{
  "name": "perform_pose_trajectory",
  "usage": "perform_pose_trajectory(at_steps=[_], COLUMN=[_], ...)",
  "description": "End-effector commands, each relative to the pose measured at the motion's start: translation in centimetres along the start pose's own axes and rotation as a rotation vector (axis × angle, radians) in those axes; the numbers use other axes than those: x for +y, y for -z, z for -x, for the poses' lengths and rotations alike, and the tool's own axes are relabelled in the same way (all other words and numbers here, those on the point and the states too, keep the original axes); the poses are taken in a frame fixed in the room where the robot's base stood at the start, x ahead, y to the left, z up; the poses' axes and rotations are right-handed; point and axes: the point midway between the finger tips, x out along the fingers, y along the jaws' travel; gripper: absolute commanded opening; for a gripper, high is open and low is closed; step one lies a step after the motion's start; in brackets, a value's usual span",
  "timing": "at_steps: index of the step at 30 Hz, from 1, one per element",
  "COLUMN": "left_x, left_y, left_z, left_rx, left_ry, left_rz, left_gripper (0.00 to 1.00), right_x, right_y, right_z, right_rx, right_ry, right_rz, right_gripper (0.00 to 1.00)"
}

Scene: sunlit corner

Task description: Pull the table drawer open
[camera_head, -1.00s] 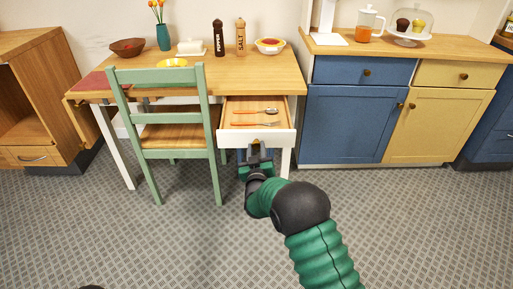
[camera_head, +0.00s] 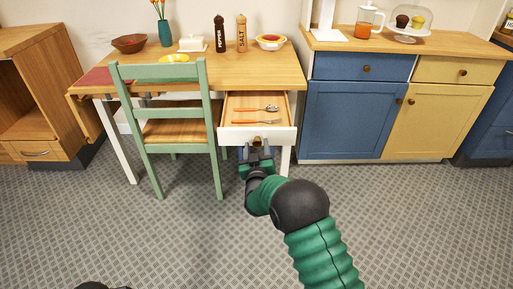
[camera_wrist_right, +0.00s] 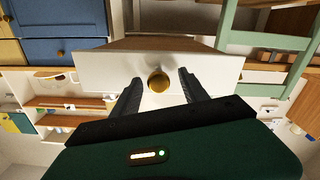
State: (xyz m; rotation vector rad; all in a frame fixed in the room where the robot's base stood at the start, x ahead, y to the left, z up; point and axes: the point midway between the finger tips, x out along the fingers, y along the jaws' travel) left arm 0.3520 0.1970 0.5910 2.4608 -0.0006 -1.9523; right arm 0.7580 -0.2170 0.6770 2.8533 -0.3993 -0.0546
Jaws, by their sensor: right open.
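The table drawer (camera_head: 240,133) stands pulled out from under the right part of the wooden table (camera_head: 225,72). Its white front faces me, and cutlery with orange handles (camera_head: 247,121) lies inside. My right gripper (camera_head: 257,145) is at the drawer front, with its jaws apart. In the right wrist view, the round brass knob (camera_wrist_right: 158,82) sits between the two open fingers (camera_wrist_right: 158,88), with gaps at both sides. The fingers do not grip it.
A green chair (camera_head: 172,125) stands just left of the drawer. A blue cabinet (camera_head: 345,120) stands to its right. The patterned floor (camera_head: 400,220) in front is free. A pepper mill, a salt mill and bowls stand on the table.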

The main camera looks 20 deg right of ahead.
Motion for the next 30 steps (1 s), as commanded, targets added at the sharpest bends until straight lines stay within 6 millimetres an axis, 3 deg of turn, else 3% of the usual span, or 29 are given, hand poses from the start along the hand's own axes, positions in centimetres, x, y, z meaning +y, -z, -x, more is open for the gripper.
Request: perform_pose_trajectory(at_steps=[5,8,21,25,30], left_x=[0.0,0.0,0.0,0.0,0.0], left_y=[0.0,0.2,1.0,1.1,1.1], left_z=[0.2,0.8,4.3,4.6,4.7], left_rx=[0.000,0.000,0.000,0.000,0.000], left_ry=[0.000,0.000,0.000,0.000,0.000], left_rz=[0.000,0.000,0.000,0.000,0.000], left_gripper=[0.34,0.34,0.34,0.34,0.34], right_x=[0.1,0.0,-0.1,-0.1,-0.1], right_y=[0.1,0.3,0.2,0.0,-0.1], right_z=[0.2,1.4,13.5,15.8,16.8], right_rx=[-0.001,-0.002,-0.004,-0.003,-0.001], right_ry=[-0.001,0.001,0.004,0.003,0.000], right_rz=[0.000,0.001,0.002,0.001,0.001], right_gripper=[0.52,0.52,0.52,0.52,0.52])
